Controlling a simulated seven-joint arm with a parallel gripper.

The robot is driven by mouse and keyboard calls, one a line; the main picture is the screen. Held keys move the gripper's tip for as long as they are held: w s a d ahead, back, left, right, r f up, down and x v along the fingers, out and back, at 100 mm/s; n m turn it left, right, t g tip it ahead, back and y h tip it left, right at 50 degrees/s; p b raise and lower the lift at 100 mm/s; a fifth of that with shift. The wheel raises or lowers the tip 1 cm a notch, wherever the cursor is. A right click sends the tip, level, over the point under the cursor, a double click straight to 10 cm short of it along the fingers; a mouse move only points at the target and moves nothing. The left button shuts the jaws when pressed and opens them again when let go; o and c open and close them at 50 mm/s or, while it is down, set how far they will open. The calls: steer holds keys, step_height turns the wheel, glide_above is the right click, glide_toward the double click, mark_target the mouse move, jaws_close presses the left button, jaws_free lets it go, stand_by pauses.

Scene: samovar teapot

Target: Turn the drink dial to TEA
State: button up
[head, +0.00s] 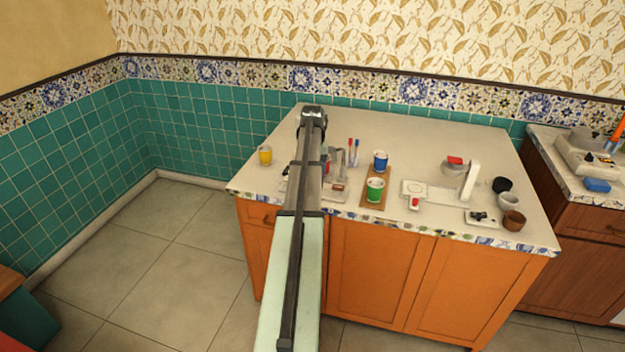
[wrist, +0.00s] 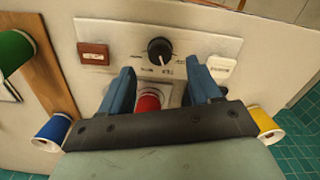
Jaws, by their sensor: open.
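The drink dial (wrist: 160,50) is a round dark knob with a pale pointer mark, on a light panel (wrist: 110,32) in the wrist view. Small labels sit beneath it, too blurred to read. My gripper (wrist: 162,65) has its two blue fingers apart and empty. The dial shows between and slightly beyond the fingertips; I cannot tell whether they touch it. A red round part (wrist: 149,100) shows between the fingers, nearer the palm. In the head view my arm hides the dial and the gripper.
A red-brown plate (wrist: 94,54) and a white plate (wrist: 221,67) flank the dial. A yellow cup (head: 265,155) stands left of my arm. A white appliance (head: 468,182) stands further right.

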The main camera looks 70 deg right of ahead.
step_height(320, 180, up, 9)
stand_by(0.4)
steer(key=shift+r, duration=0.1)
stand_by(0.3)
